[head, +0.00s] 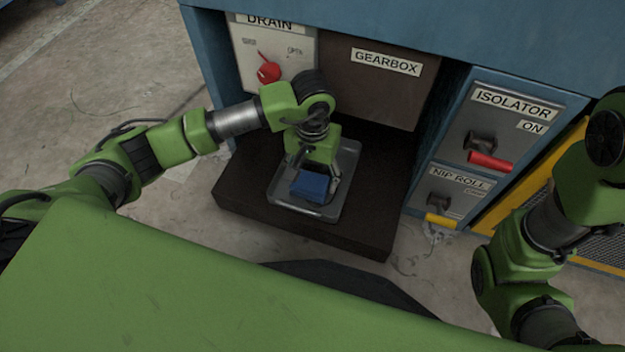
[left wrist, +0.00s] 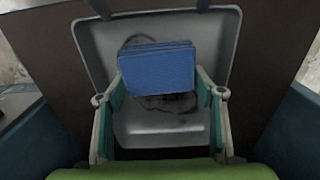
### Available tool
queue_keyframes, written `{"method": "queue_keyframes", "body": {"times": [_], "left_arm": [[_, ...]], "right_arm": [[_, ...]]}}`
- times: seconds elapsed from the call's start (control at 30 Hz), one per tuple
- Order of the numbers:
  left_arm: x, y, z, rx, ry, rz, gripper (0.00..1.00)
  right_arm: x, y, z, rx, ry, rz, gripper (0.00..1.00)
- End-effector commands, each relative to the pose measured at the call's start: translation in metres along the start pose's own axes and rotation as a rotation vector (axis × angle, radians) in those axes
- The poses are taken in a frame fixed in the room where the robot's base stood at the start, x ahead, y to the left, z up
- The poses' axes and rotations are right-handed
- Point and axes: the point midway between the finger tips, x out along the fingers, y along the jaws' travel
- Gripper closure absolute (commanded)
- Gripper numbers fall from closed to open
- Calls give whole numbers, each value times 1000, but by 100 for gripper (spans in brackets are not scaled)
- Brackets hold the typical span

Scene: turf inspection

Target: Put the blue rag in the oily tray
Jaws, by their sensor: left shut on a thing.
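The blue rag (head: 310,186) is a folded block held between the fingers of my left gripper (head: 313,178). In the left wrist view the rag (left wrist: 157,70) sits between the two fingertips, with the grey tray (left wrist: 105,50) behind it. Dark oily stains show on the tray floor around the rag. In the head view the tray (head: 283,196) lies below the gripper, and the rag is over its front half. I cannot tell whether the rag touches the tray floor. My right arm shows at the right edge, but its gripper is out of view.
The tray stands on a dark brown plinth (head: 240,205) below the gearbox panel (head: 375,90). Blue cabinet walls flank it. The drain panel with a red knob (head: 269,72) is at left; the isolator panel with a red handle (head: 490,161) is at right.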

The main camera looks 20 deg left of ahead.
Motion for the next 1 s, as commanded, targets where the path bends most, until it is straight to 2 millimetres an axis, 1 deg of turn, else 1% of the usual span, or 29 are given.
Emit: {"method": "queue_keyframes", "body": {"times": [0.2, 0.33, 0.37, 0.4, 0.43, 0.77, 0.87, 1.0], "left_arm": [[-1, 0, 0, 0, 1, 0, 58], [3, 0, 0, 0, 2, 0, 58], [2, 0, 0, 0, 2, 0, 33], [2, 0, 0, 0, 1, 0, 23], [2, 0, 0, 0, 1, 0, 21], [1, 0, 0, 0, 1, 0, 21], [-6, 0, 0, 0, 1, 0, 21], [-25, 0, -1, 0, 3, -1, 21]], "right_arm": [[1, 0, 0, 0, 0, 0, 60], [-3, -1, -1, 0, 1, 0, 60], [-2, 0, -1, 0, 0, 0, 60], [-1, 0, -1, 0, 0, 0, 60], [-1, 0, -1, 0, 0, 0, 60], [0, 0, 0, 0, 0, 0, 60], [4, 1, 2, 0, 0, 0, 60], [19, 4, 7, -1, 0, 0, 60]]}}
